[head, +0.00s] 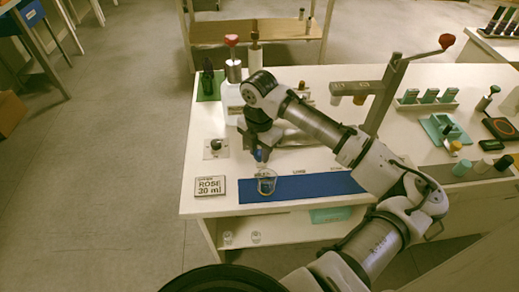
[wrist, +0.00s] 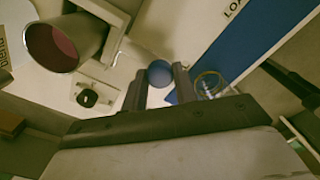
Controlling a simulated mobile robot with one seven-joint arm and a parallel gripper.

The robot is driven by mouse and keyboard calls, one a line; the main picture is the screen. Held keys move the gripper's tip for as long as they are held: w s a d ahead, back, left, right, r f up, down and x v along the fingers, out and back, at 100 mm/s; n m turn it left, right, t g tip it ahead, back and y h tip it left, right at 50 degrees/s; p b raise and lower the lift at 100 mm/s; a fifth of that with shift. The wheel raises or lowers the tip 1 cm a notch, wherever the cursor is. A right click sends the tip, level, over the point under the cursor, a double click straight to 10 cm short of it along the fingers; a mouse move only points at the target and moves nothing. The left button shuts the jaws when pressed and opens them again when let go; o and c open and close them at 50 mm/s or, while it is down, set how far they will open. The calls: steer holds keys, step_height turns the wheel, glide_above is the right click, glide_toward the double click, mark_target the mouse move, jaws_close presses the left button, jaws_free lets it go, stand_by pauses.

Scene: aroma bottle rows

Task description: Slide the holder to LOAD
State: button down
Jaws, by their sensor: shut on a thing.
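The knob also shows just below the fingers in the head view (head: 260,157). A clear glass beaker (head: 267,185) stands at the track's left end, just in front of the knob; its rim shows beside the right finger in the wrist view (wrist: 206,77). The holder's body is mostly hidden.
A sign reading "ROSE 20 ml" (head: 210,187) lies left of the track. A knob on a plate (head: 215,146) and a white dispenser with a red top (head: 233,72) stand behind it. A post with a red-knobbed lever (head: 388,92) rises behind my arm.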

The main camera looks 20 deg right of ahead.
steer(key=s+d, duration=0.1)
steer(key=d, duration=0.2)
steer(key=s+d, duration=0.1)
steer(key=d, duration=0.3)
steer(key=s+d+b, duration=0.1)
steer(key=d, duration=0.2)
steer(key=shift+d, duration=0.4)
steer(key=c, duration=1.1)
jaws_free()
step_height(320, 180, up, 14)
steer(key=shift+b, duration=0.35)
steer(key=shift+s+f, duration=0.1)
steer(key=shift+f, duration=0.05)
